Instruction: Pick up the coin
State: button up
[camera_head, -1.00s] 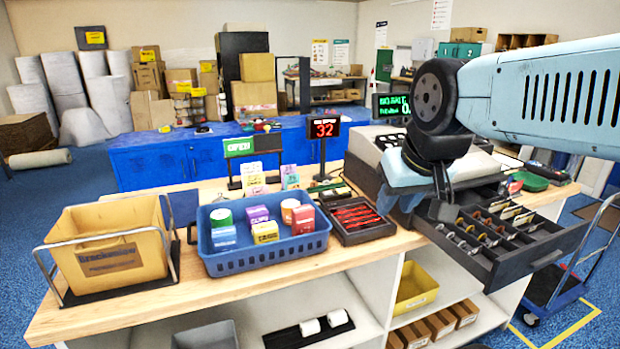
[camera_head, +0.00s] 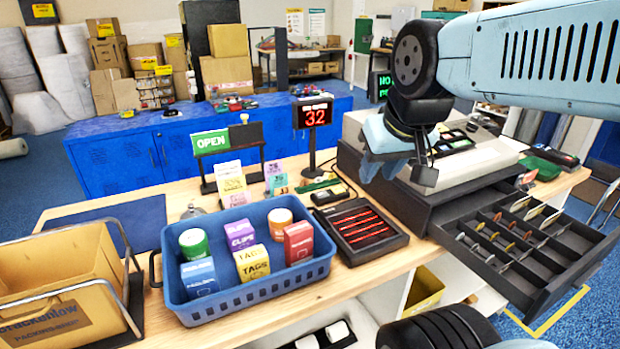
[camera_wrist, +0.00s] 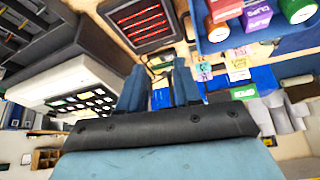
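Several coins (camera_head: 495,237), silver, copper and gold-coloured, stand in the compartments of the open cash drawer (camera_head: 545,292) at the right in the head view. Which of them is the task's coin I cannot tell. My gripper (camera_head: 400,172) hangs above the counter, left of the drawer and in front of the cash register (camera_head: 480,158). Its two blue fingers show apart with nothing between them in the wrist view (camera_wrist: 160,88).
A blue basket (camera_head: 250,292) with small boxes and tins stands left of a black tray (camera_head: 365,230) of red items. A cardboard bin (camera_head: 45,270) sits further left. The red display (camera_head: 313,117) stands behind the tray. The drawer juts past the counter's front edge.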

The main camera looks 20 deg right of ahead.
jog(key=shift+w+r, duration=0.1)
jog(key=n+g, duration=0.6)
jog(key=n, duration=1.4)
send_over(319, 181)
jog(key=f, duration=1.5)
jog(key=shift+s+f, duration=0.25)
jog(key=shift+f, duration=0.15)
jog(key=shift+w+a+f, duration=0.15)
jog(key=shift+f, duration=1.2)
jog(key=shift+w+a+f, duration=0.1)
jog(key=shift+f, duration=1.2)
jog(key=shift+c, duration=0.5)
